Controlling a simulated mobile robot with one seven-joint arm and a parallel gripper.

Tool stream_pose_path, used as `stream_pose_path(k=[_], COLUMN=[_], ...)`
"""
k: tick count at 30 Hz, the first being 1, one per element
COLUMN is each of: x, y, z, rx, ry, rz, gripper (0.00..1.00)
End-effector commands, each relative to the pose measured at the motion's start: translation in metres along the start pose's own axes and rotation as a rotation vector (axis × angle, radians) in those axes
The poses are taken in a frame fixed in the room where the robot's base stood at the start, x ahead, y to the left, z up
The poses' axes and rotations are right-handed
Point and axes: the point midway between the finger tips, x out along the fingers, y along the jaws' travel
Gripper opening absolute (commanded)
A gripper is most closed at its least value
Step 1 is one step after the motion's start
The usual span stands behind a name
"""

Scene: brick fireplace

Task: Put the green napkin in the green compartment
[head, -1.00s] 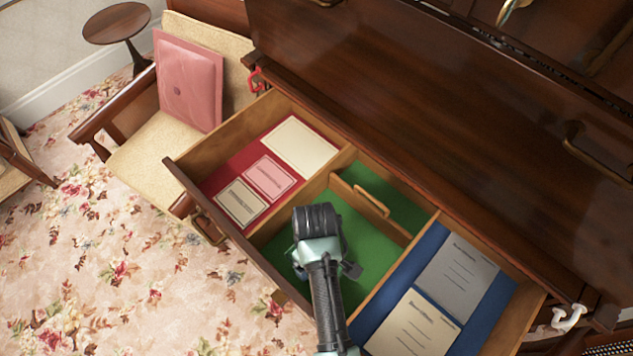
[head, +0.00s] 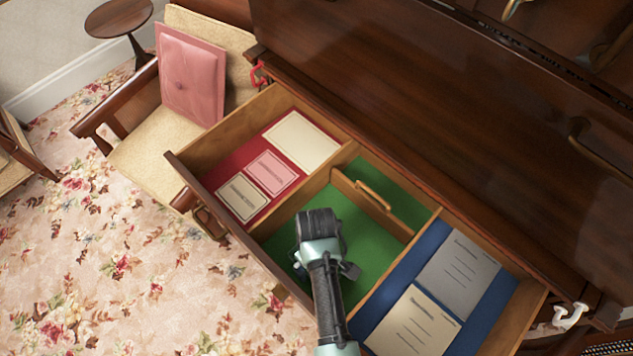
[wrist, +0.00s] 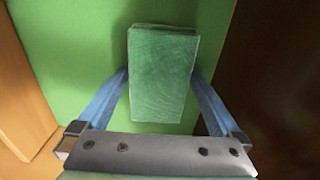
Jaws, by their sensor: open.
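The green napkin (wrist: 163,75) is a folded rectangular block in the wrist view, lying against the green floor of the green compartment (wrist: 75,45). My gripper (wrist: 160,85) is open, with one blue finger on each side of the napkin. The fingers look very near its sides; I cannot tell whether they touch. In the head view my gripper (head: 318,250) is inside the front part of the green compartment (head: 355,235), the middle section of the open drawer. The napkin is hidden there behind my gripper.
A wooden divider with a handle (head: 372,195) crosses the green compartment. The red compartment (head: 222,172) on the left and the blue one (head: 465,335) on the right hold cards. The drawer's front wall (head: 235,235) is close to my gripper. A chair holds a pink envelope-like cushion (head: 190,78).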

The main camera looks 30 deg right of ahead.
Motion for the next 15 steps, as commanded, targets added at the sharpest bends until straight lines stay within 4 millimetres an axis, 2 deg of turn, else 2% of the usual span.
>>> stream_pose_path(k=[5,15], x=[-0.014,-0.083], y=[0.000,0.001], z=[-0.001,-0.001], rx=[0.000,-0.001], ry=[0.002,0.004], rz=[0.002,0.003], gripper=[1.00,1.00])
